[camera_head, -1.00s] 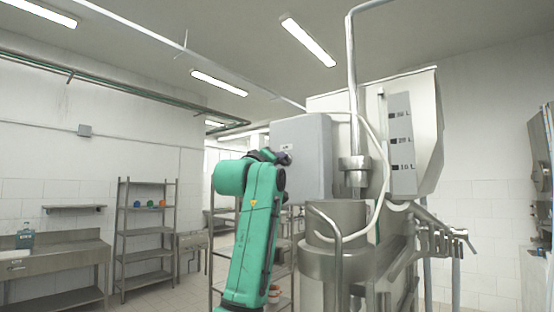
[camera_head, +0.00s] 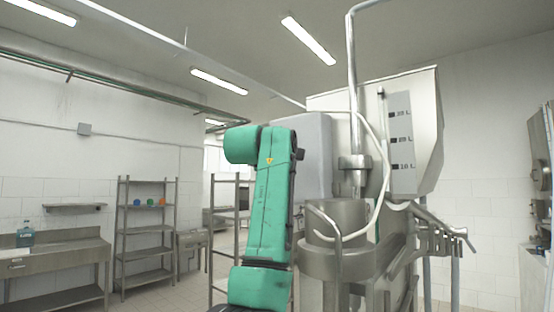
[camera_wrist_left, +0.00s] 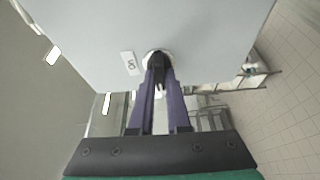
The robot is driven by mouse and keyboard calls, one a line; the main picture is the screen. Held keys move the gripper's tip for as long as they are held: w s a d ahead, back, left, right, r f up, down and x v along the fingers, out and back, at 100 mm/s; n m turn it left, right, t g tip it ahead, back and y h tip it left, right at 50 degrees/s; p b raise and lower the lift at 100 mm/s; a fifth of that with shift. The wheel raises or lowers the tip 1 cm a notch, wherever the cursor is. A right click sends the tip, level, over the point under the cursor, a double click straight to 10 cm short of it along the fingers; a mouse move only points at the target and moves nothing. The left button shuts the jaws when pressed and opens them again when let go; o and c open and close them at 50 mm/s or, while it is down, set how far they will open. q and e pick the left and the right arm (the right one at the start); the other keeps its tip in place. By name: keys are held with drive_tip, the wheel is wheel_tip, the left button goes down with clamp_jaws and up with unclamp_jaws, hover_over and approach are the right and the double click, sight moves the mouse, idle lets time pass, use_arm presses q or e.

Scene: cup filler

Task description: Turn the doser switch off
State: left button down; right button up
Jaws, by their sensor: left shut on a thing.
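The doser switch (camera_wrist_left: 157,53) shows in the left wrist view on the face of a pale grey box (camera_wrist_left: 205,30). It has a round light base, and its middle is mostly hidden by my fingers. A small white label (camera_wrist_left: 131,63) with dark lettering, seemingly "ON", sits just left of the switch. My left gripper (camera_wrist_left: 159,72) has purple fingers that meet at the switch and are shut on it. In the head view the box (camera_head: 315,150) is partly covered by my green left arm, which hides the switch and most of the gripper. My right gripper is in neither view.
A steel hopper with level marks (camera_head: 420,140) stands right of the box. A vertical pipe (camera_head: 353,90), a white hose (camera_head: 379,150) and a steel cylinder (camera_head: 340,218) are close by. A shelf rack (camera_head: 148,235) with coloured balls stands at the left back.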

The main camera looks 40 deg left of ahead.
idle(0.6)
use_arm(q)
drive_tip(key=c, duration=0.9)
unclamp_jaws()
drive_tip(key=shift+w, duration=0.15)
drive_tip(key=b+v, duration=0.8)
drive_tip(key=v, duration=0.6)
drive_tip(key=shift+s+d, duration=0.1)
drive_tip(key=shift+s, duration=0.2)
drive_tip(key=shift+w, duration=0.1)
